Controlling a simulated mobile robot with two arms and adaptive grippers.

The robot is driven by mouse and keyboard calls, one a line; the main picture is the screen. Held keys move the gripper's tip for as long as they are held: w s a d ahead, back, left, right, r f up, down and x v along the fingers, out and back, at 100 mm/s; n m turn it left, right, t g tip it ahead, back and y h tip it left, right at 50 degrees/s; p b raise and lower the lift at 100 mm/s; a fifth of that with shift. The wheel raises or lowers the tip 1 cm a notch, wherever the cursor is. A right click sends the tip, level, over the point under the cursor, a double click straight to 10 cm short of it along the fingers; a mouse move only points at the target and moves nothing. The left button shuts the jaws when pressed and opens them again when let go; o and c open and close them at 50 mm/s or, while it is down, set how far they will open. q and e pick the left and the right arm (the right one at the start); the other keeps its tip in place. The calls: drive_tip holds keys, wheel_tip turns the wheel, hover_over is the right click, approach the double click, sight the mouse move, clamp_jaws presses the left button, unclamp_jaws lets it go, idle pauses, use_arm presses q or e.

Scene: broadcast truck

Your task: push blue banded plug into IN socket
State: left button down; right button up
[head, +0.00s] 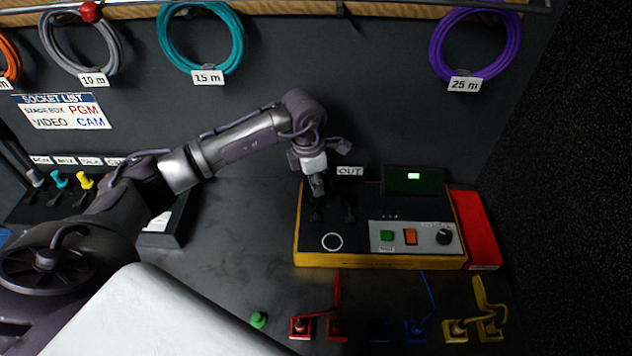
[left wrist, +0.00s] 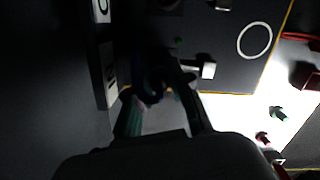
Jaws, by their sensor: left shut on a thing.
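My left gripper (head: 317,188) is over the back left part of the yellow-edged device (head: 296,250), pointing down. In the left wrist view its two fingers (left wrist: 160,104) are shut on a dark, bluish thing (left wrist: 152,92), which I take for the blue banded plug. Its band and tip are too dark to make out, so I cannot tell whether it touches a socket. The OUT label (head: 349,171) stands just right of the gripper. My right gripper is not in view.
A red block (head: 475,230) sits against the device's right side. Red (head: 301,328), blue (head: 415,331) and yellow (head: 456,331) cabled plugs and a green piece (head: 258,320) lie in front. Cable coils hang on the back wall, including a teal one (head: 201,68).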

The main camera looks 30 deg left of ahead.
use_arm(q)
drive_tip(key=shift+f, duration=0.25)
drive_tip(key=c, duration=1)
unclamp_jaws()
drive_tip(key=r, duration=0.8)
drive_tip(key=s+a+r, duration=0.1)
drive_tip(key=r, duration=0.3)
drive_tip(key=shift+f, duration=0.1)
